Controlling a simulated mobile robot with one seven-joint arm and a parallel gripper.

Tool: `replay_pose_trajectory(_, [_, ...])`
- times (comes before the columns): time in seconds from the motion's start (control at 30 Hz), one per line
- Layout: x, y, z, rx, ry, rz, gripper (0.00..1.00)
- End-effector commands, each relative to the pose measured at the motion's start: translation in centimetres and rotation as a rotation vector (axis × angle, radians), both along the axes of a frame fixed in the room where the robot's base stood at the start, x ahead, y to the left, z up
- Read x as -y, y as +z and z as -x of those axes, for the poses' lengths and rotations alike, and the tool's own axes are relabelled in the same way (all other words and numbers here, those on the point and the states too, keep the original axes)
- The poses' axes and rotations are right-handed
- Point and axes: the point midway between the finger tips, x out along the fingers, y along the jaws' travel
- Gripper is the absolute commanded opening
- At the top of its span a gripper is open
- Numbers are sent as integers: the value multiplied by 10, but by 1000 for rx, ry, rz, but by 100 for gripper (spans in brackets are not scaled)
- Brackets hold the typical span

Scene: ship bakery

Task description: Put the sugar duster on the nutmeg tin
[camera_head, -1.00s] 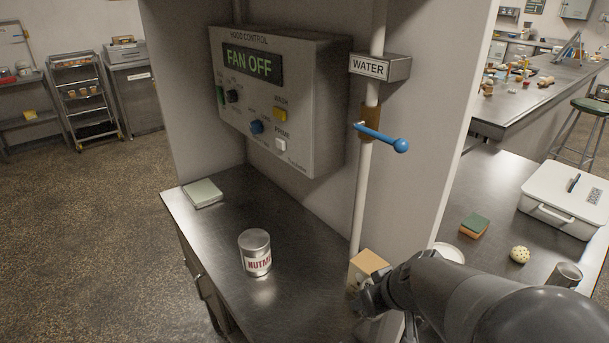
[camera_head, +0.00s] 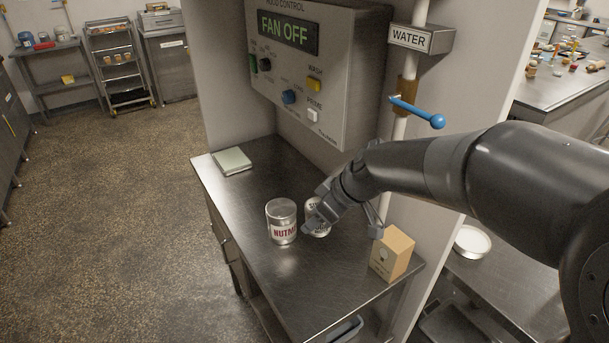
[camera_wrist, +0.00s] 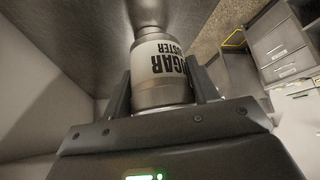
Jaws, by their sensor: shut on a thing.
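The nutmeg tin (camera_head: 282,222) stands upright on the steel counter in the head view, a silver can with a white label and red letters. The sugar duster (camera_head: 317,215) is just right of it, a silver can with a white label, partly hidden by my gripper (camera_head: 320,222). In the wrist view the sugar duster (camera_wrist: 160,70) sits between the two fingers of my gripper (camera_wrist: 160,95), which is shut on it. Whether the duster touches the counter or the tin is unclear.
A cardboard box (camera_head: 392,254) stands at the counter's front right. The hood control panel (camera_head: 300,70) and a pipe with a blue lever (camera_head: 418,111) are above. The counter's left front is clear.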

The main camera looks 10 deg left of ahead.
Motion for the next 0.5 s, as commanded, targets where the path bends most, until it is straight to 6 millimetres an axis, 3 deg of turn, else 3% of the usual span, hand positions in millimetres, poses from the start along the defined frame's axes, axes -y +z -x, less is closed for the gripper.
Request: replay_pose_trajectory(0.5, [-92,63,-57,1,297,-4,29])
